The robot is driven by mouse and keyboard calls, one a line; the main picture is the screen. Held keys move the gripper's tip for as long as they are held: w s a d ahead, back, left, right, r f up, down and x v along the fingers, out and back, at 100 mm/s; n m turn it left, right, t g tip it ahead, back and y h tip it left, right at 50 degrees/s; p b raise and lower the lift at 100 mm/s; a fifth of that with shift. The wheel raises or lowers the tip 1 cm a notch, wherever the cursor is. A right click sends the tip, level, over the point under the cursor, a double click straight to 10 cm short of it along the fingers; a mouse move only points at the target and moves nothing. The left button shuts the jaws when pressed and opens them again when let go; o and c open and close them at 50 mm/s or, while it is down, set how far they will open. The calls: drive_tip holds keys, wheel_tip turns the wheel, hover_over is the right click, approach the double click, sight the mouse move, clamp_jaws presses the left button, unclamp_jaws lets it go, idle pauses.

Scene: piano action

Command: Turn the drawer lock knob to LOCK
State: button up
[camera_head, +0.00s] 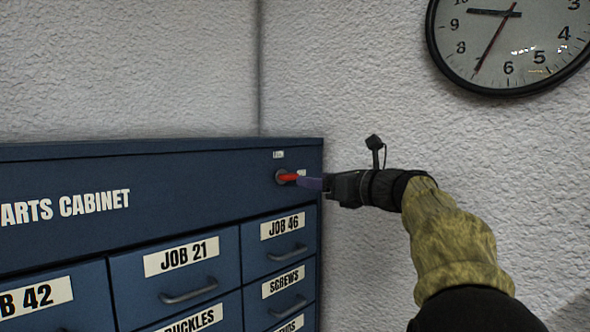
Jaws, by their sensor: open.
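The drawer lock knob (288,177) is a red lever on a dark round base, at the upper right of the blue parts cabinet's (200,190) front. The red lever points sideways to the right. A small white label (278,154) sits above it and another is partly covered to its right; I cannot read either. The jaws are open. I cannot tell whether they touch the lever or stand around it.
Labelled drawers with protruding handles, such as JOB 21 (189,289) and JOB 46 (288,250), lie below the knob. A textured white wall (350,110) stands behind and right of the cabinet. A round clock (510,40) hangs at the upper right.

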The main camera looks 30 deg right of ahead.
sight(294, 176)
drive_tip(key=p+x, duration=0.3)
drive_tip(key=x, duration=0.4)
drive_tip(key=shift+w+a, duration=0.1)
drive_tip(key=shift+w, duration=0.3)
drive_tip(key=c, duration=1)
